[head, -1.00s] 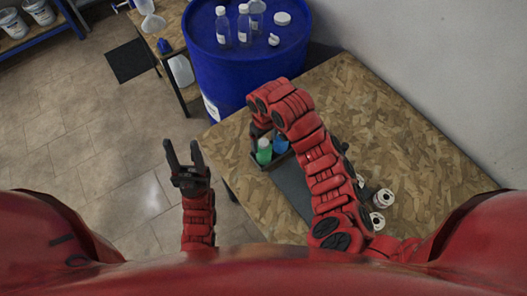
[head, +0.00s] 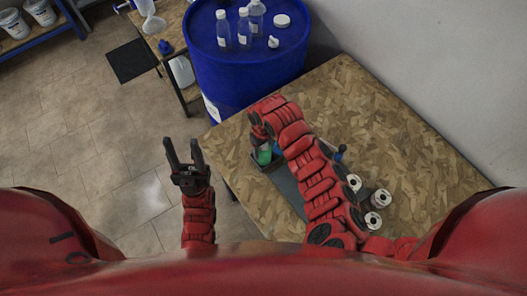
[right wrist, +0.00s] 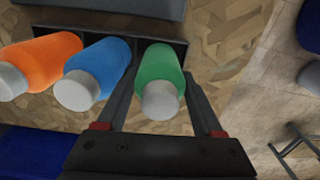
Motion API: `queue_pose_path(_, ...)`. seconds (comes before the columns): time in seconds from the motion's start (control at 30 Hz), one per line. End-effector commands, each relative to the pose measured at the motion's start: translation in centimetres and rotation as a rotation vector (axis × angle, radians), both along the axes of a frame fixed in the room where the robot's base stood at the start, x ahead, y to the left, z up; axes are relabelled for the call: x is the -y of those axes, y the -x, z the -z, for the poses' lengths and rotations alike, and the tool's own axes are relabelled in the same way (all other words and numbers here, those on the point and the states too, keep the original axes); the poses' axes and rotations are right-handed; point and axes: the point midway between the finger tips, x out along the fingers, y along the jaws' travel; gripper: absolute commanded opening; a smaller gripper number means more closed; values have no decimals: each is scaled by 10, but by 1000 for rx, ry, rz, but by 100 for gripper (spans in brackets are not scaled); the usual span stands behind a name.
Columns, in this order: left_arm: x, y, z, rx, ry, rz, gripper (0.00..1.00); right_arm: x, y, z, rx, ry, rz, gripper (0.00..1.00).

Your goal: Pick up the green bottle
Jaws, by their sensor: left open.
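The green bottle (right wrist: 160,72) with a grey-white cap stands at the right end of a dark tray (right wrist: 95,20) in the right wrist view. It also shows partly in the head view (head: 264,157), beside my right arm. My right gripper (right wrist: 160,80) is open, with one finger on each side of the green bottle; contact is not clear. A blue bottle (right wrist: 95,75) and an orange bottle (right wrist: 40,63) stand to its left. In the head view my right gripper is mostly hidden by its arm. My left gripper (head: 183,148) is open and empty over the floor.
A wooden table (head: 370,115) carries the tray, with several white rolls (head: 380,197) near my right arm. A large blue drum (head: 250,60) holding clear bottles (head: 223,28) stands behind the table. The table's back right is clear.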

Motion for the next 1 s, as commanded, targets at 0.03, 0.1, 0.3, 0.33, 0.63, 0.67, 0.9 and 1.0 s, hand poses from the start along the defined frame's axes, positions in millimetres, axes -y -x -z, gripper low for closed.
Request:
queue_pose_path(0.03, 0, 0, 0, 0, 0, 0, 50, 0, 0, 0, 0, 0, 0, 28)
queue_pose_path(0.1, 0, 0, 0, 0, 0, 0, 50, 0, 0, 0, 0, 0, 0, 15)
queue_pose_path(0.3, 0, 0, 0, 0, 0, 0, 50, 0, 0, 0, 1, -1, 0, 0)
queue_pose_path(0.33, 0, 0, 0, 0, 0, 0, 50, 0, 0, 0, 1, -1, 0, 0)
queue_pose_path(0.63, 0, 0, 5, 0, 0, 0, 50, -1, 0, -5, 2, -1, -1, 0)
queue_pose_path(0.67, 0, 0, 6, 0, 0, 0, 50, -1, -1, -6, 2, -1, -1, 0)
queue_pose_path(0.9, 0, 0, 24, 0, 0, 0, 50, 1, -2, -28, 6, -2, 1, 0)
queue_pose_path(1.0, 0, 0, 22, 0, 0, 0, 50, 0, 11, -36, 3, 0, -2, 0)
